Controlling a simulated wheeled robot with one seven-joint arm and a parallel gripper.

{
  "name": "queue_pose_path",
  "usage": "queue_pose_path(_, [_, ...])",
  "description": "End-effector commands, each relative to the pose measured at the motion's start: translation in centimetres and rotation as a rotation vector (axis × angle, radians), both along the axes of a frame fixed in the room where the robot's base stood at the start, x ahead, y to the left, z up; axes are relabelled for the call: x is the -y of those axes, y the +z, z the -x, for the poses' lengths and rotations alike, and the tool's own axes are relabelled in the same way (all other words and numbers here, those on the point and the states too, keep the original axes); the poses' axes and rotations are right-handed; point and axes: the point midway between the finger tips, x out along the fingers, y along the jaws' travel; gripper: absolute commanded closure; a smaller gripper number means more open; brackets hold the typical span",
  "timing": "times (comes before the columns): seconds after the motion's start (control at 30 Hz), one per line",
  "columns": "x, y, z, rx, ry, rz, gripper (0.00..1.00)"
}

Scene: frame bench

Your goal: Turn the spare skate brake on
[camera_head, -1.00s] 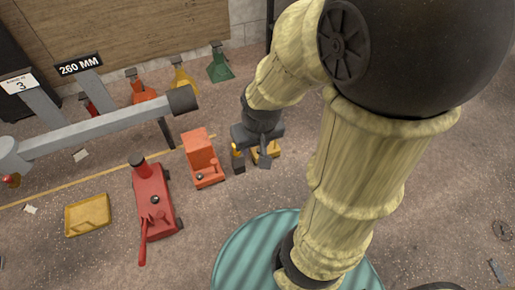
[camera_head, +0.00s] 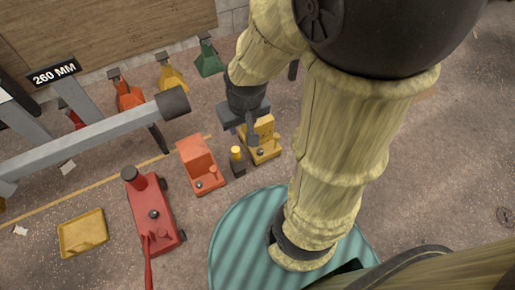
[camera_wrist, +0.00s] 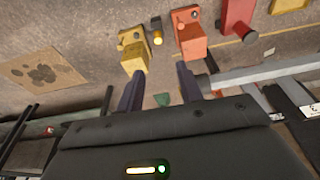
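A yellow skate-like block (camera_head: 264,146) with a dark round knob low on its front stands on the floor. It also shows in the wrist view (camera_wrist: 133,53), ahead of the left finger. A similar orange block (camera_head: 199,163) stands to its left, also in the wrist view (camera_wrist: 189,38). I cannot tell from markings which is the spare skate, nor how either brake is set. My gripper (camera_head: 240,128) is near the yellow block and partly covers its left side in the head view. In the wrist view my gripper (camera_wrist: 158,84) has its fingers apart with nothing between them.
A small dark item with a yellow top (camera_head: 236,158) stands between the two blocks. A red floor jack (camera_head: 153,213) and yellow tray (camera_head: 83,232) lie left. A grey beam (camera_head: 90,140) ends near my gripper. Several coloured stands line the wall. Floor at right is clear.

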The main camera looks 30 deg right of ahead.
Motion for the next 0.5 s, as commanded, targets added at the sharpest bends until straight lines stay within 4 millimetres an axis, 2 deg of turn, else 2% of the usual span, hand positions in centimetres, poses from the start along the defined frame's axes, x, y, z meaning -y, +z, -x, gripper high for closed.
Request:
queue_pose_path(0.13, [0.0,0.0,0.0,0.000,0.000,0.000,0.64])
queue_pose_path(0.2, [0.0,0.0,0.0,0.000,-0.002,0.000,0.50])
queue_pose_path(0.3, [0.0,-0.5,-0.5,-0.002,-0.019,-0.007,0.48])
queue_pose_path(0.37, [0.0,-1.2,-1.1,-0.006,-0.044,-0.013,0.48])
queue_pose_path(0.5, [0.2,-4.1,-3.5,-0.019,-0.151,-0.039,0.48])
